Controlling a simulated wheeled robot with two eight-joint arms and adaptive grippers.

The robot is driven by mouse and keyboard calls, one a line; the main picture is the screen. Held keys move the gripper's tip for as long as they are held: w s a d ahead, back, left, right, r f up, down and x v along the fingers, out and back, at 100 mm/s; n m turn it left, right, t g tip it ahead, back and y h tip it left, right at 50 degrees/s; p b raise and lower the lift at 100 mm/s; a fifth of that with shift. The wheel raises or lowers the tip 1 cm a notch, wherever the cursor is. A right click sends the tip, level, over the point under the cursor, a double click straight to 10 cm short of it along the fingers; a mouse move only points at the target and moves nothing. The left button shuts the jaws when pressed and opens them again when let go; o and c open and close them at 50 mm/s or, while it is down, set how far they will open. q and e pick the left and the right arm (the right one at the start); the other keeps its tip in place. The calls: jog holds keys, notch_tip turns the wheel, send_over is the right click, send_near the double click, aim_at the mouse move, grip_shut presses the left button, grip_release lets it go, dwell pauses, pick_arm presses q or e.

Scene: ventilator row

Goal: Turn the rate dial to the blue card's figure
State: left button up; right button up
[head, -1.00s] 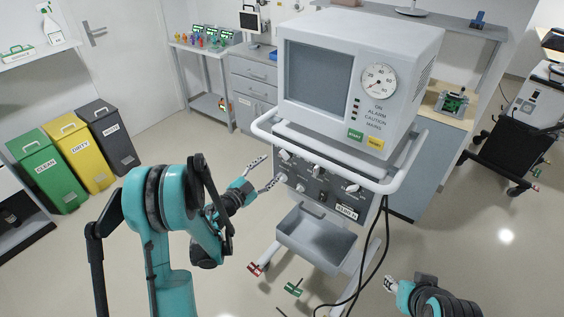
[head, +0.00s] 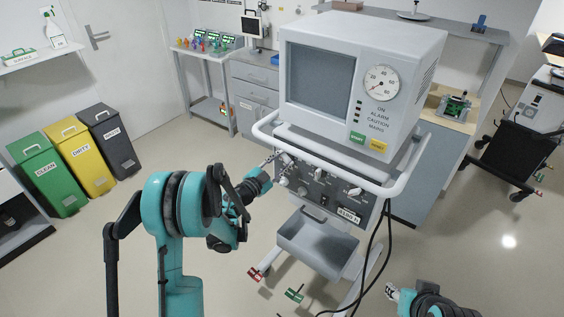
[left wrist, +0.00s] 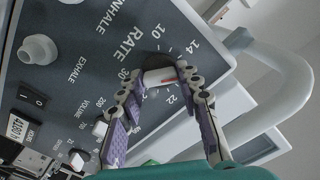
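The rate dial (left wrist: 160,77) is a white bar knob with a red mark at its right end, beside the word RATE in the left wrist view. Figures 10, 14, 22 and 30 show around it; the right finger covers part of the scale, so the exact reading is unclear. My left gripper (left wrist: 160,78) has one finger on each side of the knob, apart; I cannot tell whether either touches it. In the head view my left gripper (head: 279,168) is at the panel's left knob. My right gripper (head: 391,291) is low at the right, away from the panel. I see no blue card.
The ventilator's white rail (head: 385,190) runs around the panel, and its end curves close to my left gripper. Other knobs (head: 351,190) and a rocker switch (left wrist: 32,97) sit on the panel. A grey tray (head: 318,245) hangs below. Black cables (head: 372,255) hang at right.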

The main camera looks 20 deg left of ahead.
pick_arm(q)
jog(key=shift+m, duration=0.4)
jog(key=m+b, duration=0.1)
jog(key=m, duration=0.1)
jog(key=shift+m, duration=0.4)
jog(key=m+b, duration=0.1)
jog(key=m, duration=0.3)
jog(key=shift+m, duration=0.3)
jog(key=m+b, duration=0.1)
jog(key=m, duration=0.3)
jog(key=shift+m+b, duration=0.4)
jog(key=shift+m, duration=1.5)
jog(key=o, duration=1.2)
jog(key=shift+c, duration=0.2)
